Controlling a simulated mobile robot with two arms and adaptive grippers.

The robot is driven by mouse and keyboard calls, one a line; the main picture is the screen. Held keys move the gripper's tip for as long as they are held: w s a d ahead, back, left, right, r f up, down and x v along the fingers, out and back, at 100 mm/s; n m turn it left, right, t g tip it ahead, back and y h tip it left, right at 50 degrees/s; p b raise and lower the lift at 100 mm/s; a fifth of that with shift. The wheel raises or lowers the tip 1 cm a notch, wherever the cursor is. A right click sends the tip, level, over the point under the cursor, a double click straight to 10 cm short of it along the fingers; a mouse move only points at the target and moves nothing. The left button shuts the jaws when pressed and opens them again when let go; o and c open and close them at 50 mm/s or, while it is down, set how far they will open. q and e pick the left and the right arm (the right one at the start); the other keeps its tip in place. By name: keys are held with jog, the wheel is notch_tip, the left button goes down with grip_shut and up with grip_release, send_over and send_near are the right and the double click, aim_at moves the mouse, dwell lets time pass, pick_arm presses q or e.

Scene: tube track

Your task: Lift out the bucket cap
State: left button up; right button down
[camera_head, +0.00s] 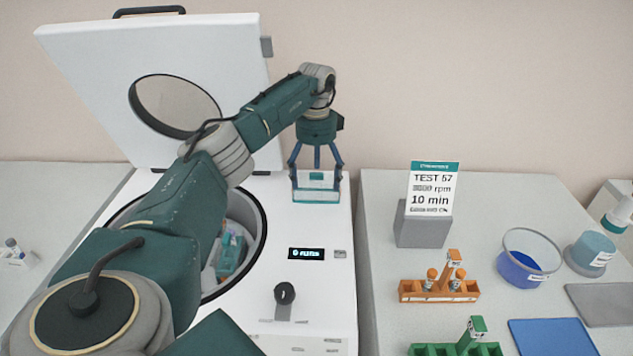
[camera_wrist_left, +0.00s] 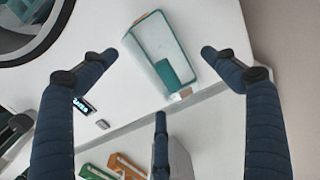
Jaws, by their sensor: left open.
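The bucket cap (camera_head: 316,196), a clear box-like piece with teal edges, appears to rest on the white centrifuge's top (camera_head: 310,222), right of the bowl. In the left wrist view the cap (camera_wrist_left: 158,45) lies beyond and between my spread fingers, near the top's edge. My left gripper (camera_head: 315,172) is open just above the cap, pointing down; its fingers look clear of it in the wrist view (camera_wrist_left: 165,75). The centrifuge bowl (camera_head: 262,235) is open, with a teal bucket (camera_head: 231,253) inside; my arm hides much of it. My right gripper is not in view.
The raised lid (camera_head: 90,60) stands behind my arm. On the right bench are a sign (camera_head: 432,188), an orange rack (camera_head: 440,291), a green rack (camera_head: 470,347), a clear bowl with blue inside (camera_head: 531,255) and a blue mat (camera_head: 552,338).

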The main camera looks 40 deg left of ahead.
pick_arm(q)
notch_tip(320, 180, down, 2)
jog(key=shift+f, duration=0.3)
jog(key=c, duration=1.2)
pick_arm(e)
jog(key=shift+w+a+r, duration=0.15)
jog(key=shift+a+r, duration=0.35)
pick_arm(q)
jog(key=shift+r, duration=0.1)
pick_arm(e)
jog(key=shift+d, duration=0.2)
